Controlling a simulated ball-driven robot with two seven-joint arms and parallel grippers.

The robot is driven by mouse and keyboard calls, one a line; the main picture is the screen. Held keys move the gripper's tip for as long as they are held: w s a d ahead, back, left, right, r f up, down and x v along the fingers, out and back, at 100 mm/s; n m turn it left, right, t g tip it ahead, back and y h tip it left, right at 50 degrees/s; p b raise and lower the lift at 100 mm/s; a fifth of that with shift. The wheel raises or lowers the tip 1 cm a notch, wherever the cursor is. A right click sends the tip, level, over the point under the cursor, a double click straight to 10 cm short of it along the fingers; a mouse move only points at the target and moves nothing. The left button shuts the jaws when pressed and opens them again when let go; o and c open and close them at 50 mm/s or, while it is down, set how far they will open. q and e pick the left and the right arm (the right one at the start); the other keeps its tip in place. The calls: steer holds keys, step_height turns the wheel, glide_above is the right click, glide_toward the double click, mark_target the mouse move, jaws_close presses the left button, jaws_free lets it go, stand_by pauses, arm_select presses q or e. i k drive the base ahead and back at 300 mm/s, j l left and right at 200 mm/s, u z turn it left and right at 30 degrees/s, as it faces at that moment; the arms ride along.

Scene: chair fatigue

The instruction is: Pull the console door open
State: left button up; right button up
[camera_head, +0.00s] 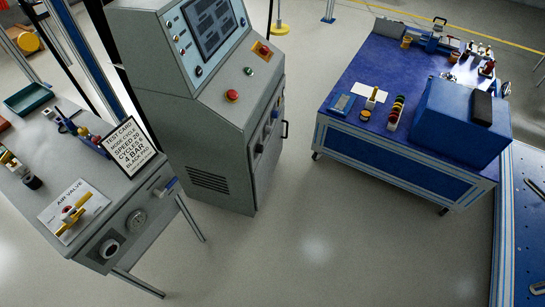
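The console (215,100) is a grey cabinet left of centre, with a sloped top that carries a dark screen (209,27) and a red push button (232,96). Its narrow right-hand face (262,165) is seen at a steep angle and bears several small knobs. A dark bar handle (285,130) sticks out at that face's far edge. The face looks flush with the cabinet, and I see no gap of an open door. Neither of my grippers is in this view.
A grey air-valve bench (145,209) with a "TEST CARD" sign (128,146) stands at the left, close to the console. A blue wheeled table (352,71) with a blue case (455,122) stands at the right. Bare floor (330,215) lies between them.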

mark_target(262, 175)
steer(key=i+l+z, duration=0.1)
steer(key=i+l, duration=0.35)
steer(key=l, duration=0.2)
steer(key=i+l, duration=0.45)
steer(key=l, duration=0.15)
steer(key=i+l+z, duration=0.15)
steer(key=i+l, duration=0.3)
steer(key=l, duration=0.2)
